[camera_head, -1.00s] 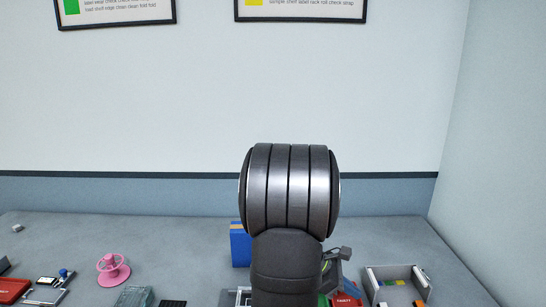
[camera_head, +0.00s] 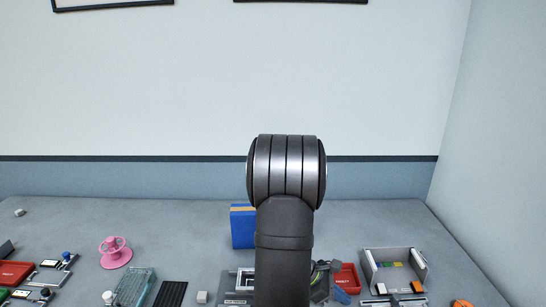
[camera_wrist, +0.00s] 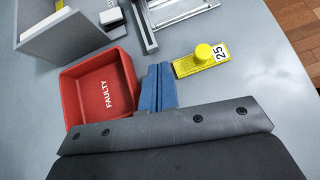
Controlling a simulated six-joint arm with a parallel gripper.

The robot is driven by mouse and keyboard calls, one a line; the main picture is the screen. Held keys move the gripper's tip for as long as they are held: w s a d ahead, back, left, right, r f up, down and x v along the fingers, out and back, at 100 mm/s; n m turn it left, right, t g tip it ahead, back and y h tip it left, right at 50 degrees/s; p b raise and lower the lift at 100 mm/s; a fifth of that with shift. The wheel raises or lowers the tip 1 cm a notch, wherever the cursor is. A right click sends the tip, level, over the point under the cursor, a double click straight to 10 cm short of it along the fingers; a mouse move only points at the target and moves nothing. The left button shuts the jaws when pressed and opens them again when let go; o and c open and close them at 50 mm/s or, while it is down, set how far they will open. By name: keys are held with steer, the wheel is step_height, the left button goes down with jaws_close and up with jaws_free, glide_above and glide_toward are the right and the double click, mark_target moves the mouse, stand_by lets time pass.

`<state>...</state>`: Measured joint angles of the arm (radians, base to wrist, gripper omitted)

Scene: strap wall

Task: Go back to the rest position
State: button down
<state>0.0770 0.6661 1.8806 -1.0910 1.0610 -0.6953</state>
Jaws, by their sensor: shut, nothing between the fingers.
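My gripper shows in the wrist view with its two blue fingers (camera_wrist: 158,86) side by side, shut and empty. In the head view my arm stands upright in the middle and hides part of the table. The blue fingertips (camera_head: 342,296) show low to its right, in front of the red tray (camera_head: 346,272). I cannot tell the height of the fingers above the table.
In the head view, a blue box (camera_head: 242,232) stands behind my arm. A grey open bin (camera_head: 371,270) is at right. The table's back strip is mostly clear.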

steer(key=v, duration=1)
steer(key=shift+a+f, duration=0.3)
steer(key=shift+a, duration=0.1)
steer(key=s+d+r+m+g+y, duration=0.1)
steer(key=s+d+r+m+g, duration=0.1)
steer(key=s+r+m, duration=0.1)
steer(key=shift+s+r+m+y, duration=0.35)
steer(key=shift+s+m, duration=0.25)
steer(key=shift+s, duration=0.5)
steer(key=c, duration=2.2)
jaws_free()
steer(key=c, duration=1.3)
jaws_free()
steer(key=shift+o, duration=0.2)
step_height(320, 180, up, 8)
steer(key=m+t+y, duration=0.3)
steer(key=m+y, duration=0.3)
steer(key=m, duration=1.1)
glide_above(397, 296)
steer(key=w+a, duration=0.2)
steer(key=a, duration=0.1)
steer(key=x, duration=1.1)
steer(key=s+x, duration=0.1)
steer(key=x, duration=0.4)
steer(key=shift+s+a+f, duration=0.1)
steer(key=shift+a+f, duration=0.1)
steer(key=shift+a, duration=0.05)
